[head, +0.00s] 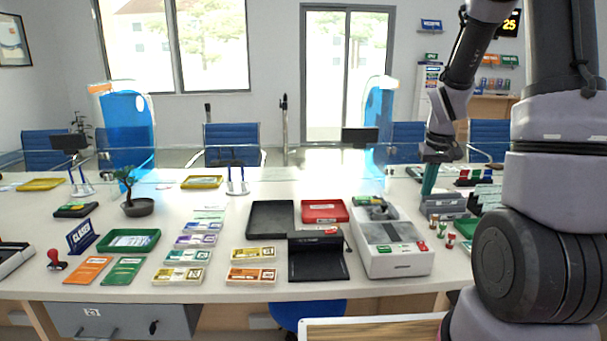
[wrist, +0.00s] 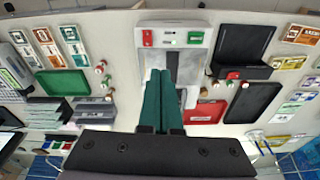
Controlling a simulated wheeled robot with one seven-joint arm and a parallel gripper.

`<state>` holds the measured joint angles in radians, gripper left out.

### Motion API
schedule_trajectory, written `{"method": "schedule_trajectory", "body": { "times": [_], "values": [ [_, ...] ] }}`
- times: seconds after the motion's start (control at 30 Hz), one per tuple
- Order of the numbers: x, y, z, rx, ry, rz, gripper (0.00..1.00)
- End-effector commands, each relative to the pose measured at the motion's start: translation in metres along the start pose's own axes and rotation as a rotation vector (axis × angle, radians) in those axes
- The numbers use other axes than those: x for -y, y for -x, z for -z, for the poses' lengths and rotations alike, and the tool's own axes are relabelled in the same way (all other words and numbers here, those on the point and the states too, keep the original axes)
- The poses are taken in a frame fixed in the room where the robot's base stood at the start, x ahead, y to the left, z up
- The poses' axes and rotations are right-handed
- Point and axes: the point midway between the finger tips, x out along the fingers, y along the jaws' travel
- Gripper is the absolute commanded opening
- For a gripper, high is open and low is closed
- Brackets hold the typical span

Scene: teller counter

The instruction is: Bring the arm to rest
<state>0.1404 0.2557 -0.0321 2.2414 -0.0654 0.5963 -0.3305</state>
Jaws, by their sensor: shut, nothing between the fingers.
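My gripper (head: 429,183) hangs fingers-down above the right part of the counter (head: 200,291), near the grey stamp rack and the pale machine. In the wrist view its two green fingers (wrist: 161,98) are together with nothing between them. My arm bends down to it from the upper right of the head view. The fingertips look clear of the counter, with no object in contact that I can see.
The pale machine (head: 402,263) stands left of my gripper, with a black tray (head: 270,232) and a red tray (head: 323,217) beyond. A grey rack (head: 444,206) is close below the gripper. Small stamps (head: 450,241) stand nearby. Banknote bundles (head: 178,277) lie farther left.

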Motion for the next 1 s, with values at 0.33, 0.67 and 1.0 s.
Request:
{"method": "schedule_trajectory", "body": {
  "times": [0.33, 0.67, 1.0],
  "values": [
    [0.050, 0.145, -0.046, -0.212, -0.141, 0.079, 0.00],
    [0.085, 0.233, -0.124, -0.376, -0.252, 0.201, 0.00],
    [0.097, 0.256, -0.163, -0.433, -0.296, 0.265, 0.00]
  ]
}}
